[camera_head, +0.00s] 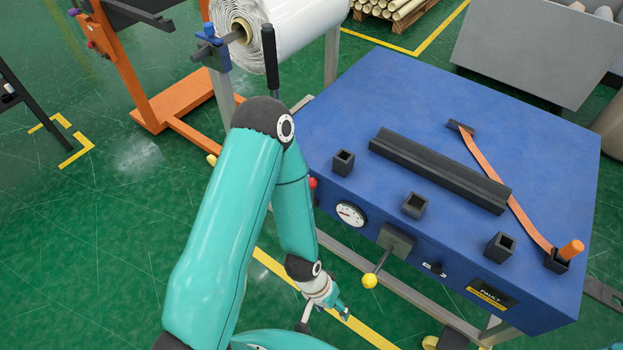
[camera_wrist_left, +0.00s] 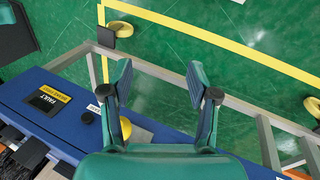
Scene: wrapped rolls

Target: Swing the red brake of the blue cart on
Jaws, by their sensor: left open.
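The blue cart (camera_head: 480,120) is a large blue box on a grey frame and fills the right of the head view. A small red knob (camera_head: 313,183) shows at its left edge beside my arm, partly hidden; I cannot tell whether it belongs to the brake. A lever with a yellow ball knob (camera_head: 370,281) sticks out of the cart's front. My left gripper (camera_head: 337,308) hangs low in front of the cart, to the left of that knob. In the left wrist view its fingers (camera_wrist_left: 160,70) are apart and empty, with green floor between them. My right gripper is out of view.
The cart's top carries a black rail (camera_head: 440,168), an orange strap (camera_head: 505,190) and black sockets. A pressure gauge (camera_head: 351,214) is on its front. Yellow wheels (camera_wrist_left: 118,30) sit under the frame. A wrapped white roll (camera_head: 290,30) stands behind.

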